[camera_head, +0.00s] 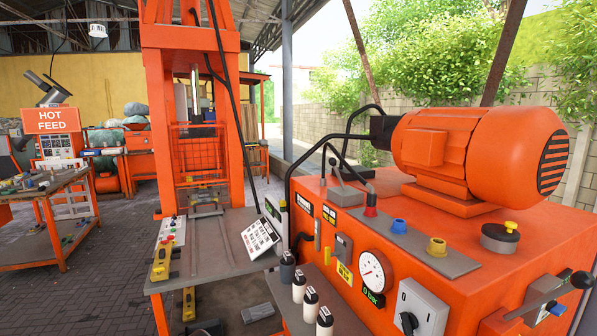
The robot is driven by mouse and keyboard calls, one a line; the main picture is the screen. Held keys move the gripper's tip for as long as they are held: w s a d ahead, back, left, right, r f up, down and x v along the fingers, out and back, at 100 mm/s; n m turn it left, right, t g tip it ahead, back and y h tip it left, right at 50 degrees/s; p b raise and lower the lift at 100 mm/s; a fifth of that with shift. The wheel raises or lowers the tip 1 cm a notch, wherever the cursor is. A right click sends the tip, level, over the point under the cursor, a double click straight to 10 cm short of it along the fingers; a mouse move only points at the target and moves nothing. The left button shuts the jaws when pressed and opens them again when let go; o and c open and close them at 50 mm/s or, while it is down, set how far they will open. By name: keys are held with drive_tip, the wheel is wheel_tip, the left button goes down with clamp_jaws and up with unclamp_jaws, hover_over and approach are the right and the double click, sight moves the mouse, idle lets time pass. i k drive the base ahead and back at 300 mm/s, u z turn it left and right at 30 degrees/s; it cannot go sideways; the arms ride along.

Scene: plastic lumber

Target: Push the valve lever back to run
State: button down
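A grey valve block (545,296) is on the right front of the orange power unit (470,285). A lever with a black ball knob (582,280) sticks out from it to the right, close to the picture's right edge. A second small lever (338,174) stands tilted on a grey block at the back left of the unit's top. I cannot tell from markings which lever has a run position. My gripper is not in view, so nothing shows touching either lever.
An orange motor (480,150) fills the unit's top behind the valve block. A pressure gauge (374,272) and grey switch box (416,310) are on its front. Black hoses (310,160) arch at the left. An orange press frame (190,100) stands left, with open paved floor beyond.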

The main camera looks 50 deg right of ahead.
sight(332, 162)
drive_tip(key=z, duration=0.4)
drive_tip(key=i, duration=1.2)
drive_tip(key=z, duration=0.9)
drive_tip(key=i, duration=0.25)
drive_tip(key=z, duration=0.15)
